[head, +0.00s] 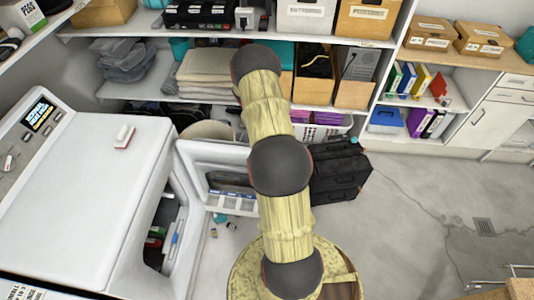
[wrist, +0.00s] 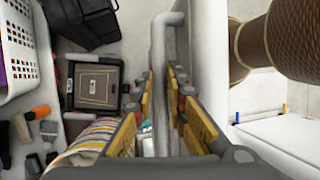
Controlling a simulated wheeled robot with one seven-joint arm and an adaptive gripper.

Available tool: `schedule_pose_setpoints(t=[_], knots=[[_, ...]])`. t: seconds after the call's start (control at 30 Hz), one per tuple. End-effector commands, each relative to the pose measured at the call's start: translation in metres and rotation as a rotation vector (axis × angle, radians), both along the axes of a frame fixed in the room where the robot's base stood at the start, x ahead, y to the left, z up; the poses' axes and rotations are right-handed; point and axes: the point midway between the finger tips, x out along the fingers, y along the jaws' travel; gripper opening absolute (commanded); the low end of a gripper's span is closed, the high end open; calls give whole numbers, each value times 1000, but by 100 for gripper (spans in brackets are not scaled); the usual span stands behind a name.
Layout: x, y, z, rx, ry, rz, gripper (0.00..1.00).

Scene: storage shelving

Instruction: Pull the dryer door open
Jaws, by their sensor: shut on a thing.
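The white dryer (head: 85,190) stands at the left in the head view. Its door (head: 190,155) stands swung out from the body, and the dark drum opening (head: 165,225) shows with several coloured things inside. In the wrist view, my gripper (wrist: 163,95) has its yellow-padded fingers on both sides of a grey bar handle (wrist: 158,65) and is shut on it. A pale panel (wrist: 208,60), likely the door, lies just right of the handle. In the head view my arm hides the gripper and part of the door.
Shelves with folded towels (head: 205,72) and boxes stand behind the door. Black cases (head: 340,172) sit on the floor right of my arm. A white basket (wrist: 18,45) and small loose items show left in the wrist view. Open floor (head: 410,215) lies at the right.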

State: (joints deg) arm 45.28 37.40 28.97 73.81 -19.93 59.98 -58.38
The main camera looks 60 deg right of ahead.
Motion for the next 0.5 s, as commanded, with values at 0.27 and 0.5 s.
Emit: schedule_pose_setpoints(t=[0.27, 0.5], knots=[[8, -9, 0, 0, -3, 29, 0], [9, -9, 0, 0, -4, 28, 0]])
